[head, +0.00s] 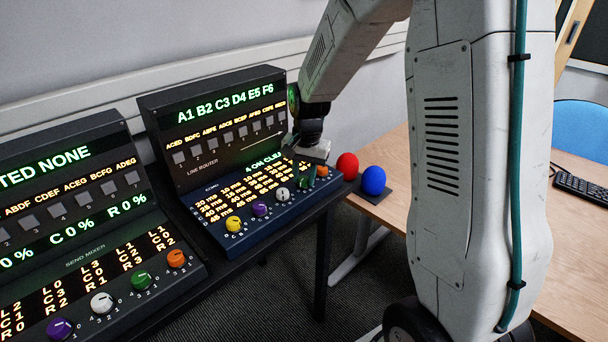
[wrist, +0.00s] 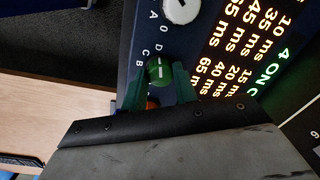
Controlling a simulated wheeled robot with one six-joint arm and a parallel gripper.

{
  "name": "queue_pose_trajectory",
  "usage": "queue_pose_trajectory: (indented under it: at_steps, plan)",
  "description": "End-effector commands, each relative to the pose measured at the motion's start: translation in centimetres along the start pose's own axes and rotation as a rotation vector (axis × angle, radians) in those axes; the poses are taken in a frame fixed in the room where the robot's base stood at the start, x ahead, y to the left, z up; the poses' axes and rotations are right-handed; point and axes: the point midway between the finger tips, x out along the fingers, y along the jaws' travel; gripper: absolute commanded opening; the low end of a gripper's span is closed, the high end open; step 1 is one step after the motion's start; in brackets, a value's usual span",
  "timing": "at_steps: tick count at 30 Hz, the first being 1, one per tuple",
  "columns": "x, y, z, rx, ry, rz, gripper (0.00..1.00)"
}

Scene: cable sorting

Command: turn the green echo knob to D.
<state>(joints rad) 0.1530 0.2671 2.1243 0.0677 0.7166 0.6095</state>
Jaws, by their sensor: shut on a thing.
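The green knob (wrist: 159,69) is on the echo panel, between the fingertips of my gripper (wrist: 160,80) in the wrist view. The green fingers are shut on its sides. A short white mark on its face runs roughly up and down in the picture, in line with the small letter D above it. I cannot tell surely which end of the mark is the pointer. Small letters C and B lie up and left of the knob. In the head view my gripper (head: 306,166) reaches down to the echo panel (head: 222,242) and largely hides the green knob.
Beside it are a white knob (head: 282,194) and an orange knob (head: 321,170); purple (head: 260,209) and yellow (head: 234,225) knobs are farther left. The send mixer (head: 95,262) stands left. Red (head: 347,166) and blue (head: 373,180) balls are right of the panel.

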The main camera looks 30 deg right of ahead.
Motion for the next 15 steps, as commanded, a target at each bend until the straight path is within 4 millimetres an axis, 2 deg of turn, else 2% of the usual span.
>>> queue_pose_trajectory:
  at_steps: [1, 3, 11, 15]
  plan:
    - [-0.13, -0.11, -0.11, 0.001, 0.003, -0.003, 0.32]
    - [-0.12, -0.10, -0.10, 0.001, 0.003, -0.003, 0.50]
    - [-0.08, -0.04, -0.04, 0.000, 0.001, -0.001, 0.50]
    - [-1.00, -0.06, -0.07, 0.000, 0.002, -0.002, 0.50]
